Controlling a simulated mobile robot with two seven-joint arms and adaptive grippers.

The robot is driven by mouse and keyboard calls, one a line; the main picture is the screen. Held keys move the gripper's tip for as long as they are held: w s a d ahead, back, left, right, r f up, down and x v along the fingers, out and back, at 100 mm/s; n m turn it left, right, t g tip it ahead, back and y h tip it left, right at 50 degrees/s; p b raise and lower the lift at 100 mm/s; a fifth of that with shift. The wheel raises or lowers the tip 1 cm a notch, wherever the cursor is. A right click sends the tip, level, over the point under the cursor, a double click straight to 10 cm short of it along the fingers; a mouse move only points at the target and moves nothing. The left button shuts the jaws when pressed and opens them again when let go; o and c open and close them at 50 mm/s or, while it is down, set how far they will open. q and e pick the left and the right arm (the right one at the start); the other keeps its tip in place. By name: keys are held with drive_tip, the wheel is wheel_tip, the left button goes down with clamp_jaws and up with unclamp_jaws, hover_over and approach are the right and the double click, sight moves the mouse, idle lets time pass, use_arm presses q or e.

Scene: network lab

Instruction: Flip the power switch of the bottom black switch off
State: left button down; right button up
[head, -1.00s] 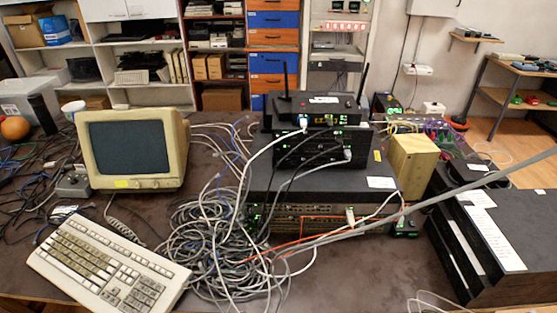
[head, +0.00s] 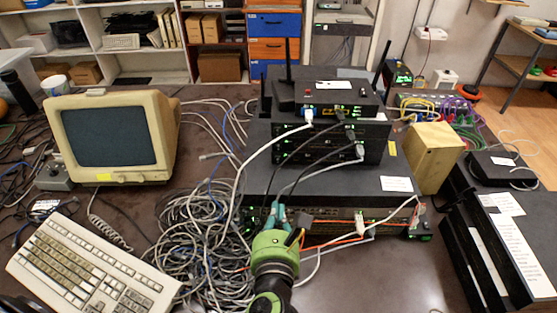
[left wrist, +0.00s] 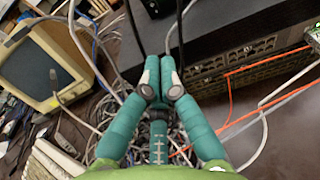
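The bottom black switch (head: 325,185) is the wide, flat black box at the base of the stack on the table. Its front panel, with green lights at the left, also shows in the left wrist view (left wrist: 255,48). I cannot make out its power switch. My left gripper (head: 283,215), green with teal fingers, is in front of the left part of that panel and covers some of it. In the left wrist view its fingertips (left wrist: 161,72) are together, with nothing visible held between them. I cannot tell whether they touch the panel. My right gripper is not in view.
Tangled grey cables (head: 195,235) lie left of my gripper. Orange and white cables cross the panel. Other black devices (head: 330,143) and a router (head: 325,97) are stacked above. A monitor (head: 112,135), keyboard (head: 90,270) and wooden box (head: 435,155) stand around.

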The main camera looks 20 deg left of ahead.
use_arm(q)
approach(278, 162)
drive_tip(key=p+x, duration=0.1)
drive_tip(key=x, duration=0.4)
drive_tip(key=shift+w+f+p, duration=0.1)
drive_tip(key=shift+w+p, duration=0.2)
drive_tip(key=shift+p, duration=0.1)
drive_tip(key=shift+w+a, duration=0.15)
drive_tip(key=shift+w, duration=0.25)
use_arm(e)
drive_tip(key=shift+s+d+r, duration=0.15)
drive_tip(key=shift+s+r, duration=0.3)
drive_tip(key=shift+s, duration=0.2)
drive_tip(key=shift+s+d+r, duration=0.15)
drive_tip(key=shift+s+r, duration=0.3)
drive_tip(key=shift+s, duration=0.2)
